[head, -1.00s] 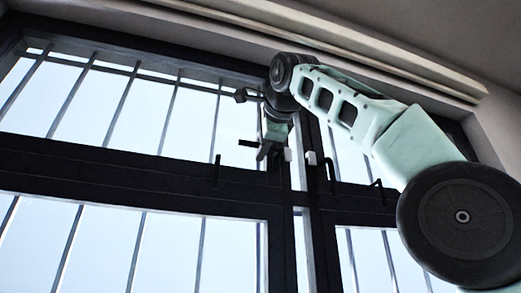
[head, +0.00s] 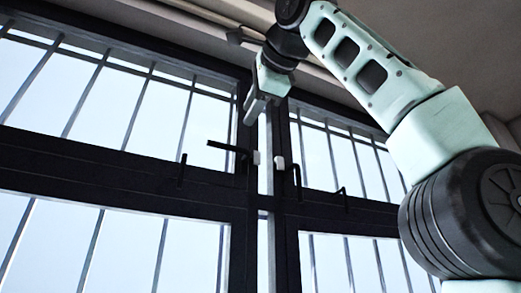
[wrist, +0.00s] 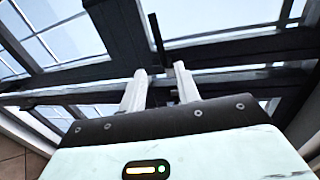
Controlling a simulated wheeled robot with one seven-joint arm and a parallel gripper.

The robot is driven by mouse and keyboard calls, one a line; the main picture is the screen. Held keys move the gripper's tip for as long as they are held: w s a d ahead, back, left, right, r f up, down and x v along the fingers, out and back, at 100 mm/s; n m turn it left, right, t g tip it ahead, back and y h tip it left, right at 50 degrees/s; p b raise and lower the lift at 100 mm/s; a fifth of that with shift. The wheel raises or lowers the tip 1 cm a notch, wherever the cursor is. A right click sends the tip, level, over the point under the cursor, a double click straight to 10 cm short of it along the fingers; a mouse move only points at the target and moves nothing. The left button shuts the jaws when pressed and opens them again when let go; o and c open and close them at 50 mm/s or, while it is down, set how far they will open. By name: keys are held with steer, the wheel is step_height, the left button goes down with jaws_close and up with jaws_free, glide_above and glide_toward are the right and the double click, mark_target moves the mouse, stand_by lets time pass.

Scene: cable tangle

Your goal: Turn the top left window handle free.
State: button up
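The top left window handle (head: 228,148) is a thin black lever on the dark stile at the right side of the upper left window. It points left, roughly level, with a small white block beside its right end. My gripper (head: 254,112) is above this handle in the head view, apart from it. In the wrist view its two pale fingers (wrist: 160,70) stand apart with nothing between their tips. A thin black bar (wrist: 155,32) shows beyond the tips; I cannot tell if it is the handle.
A second black handle (head: 297,180) hangs on the right window's stile, near another white block (head: 280,163). Small black levers stand on the left crossbar (head: 182,170) and right crossbar (head: 343,196). Thin vertical bars cross the panes. A pale rail runs along the ceiling.

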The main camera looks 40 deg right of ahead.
steer(key=v, duration=0.4)
steer(key=shift+p, duration=0.35)
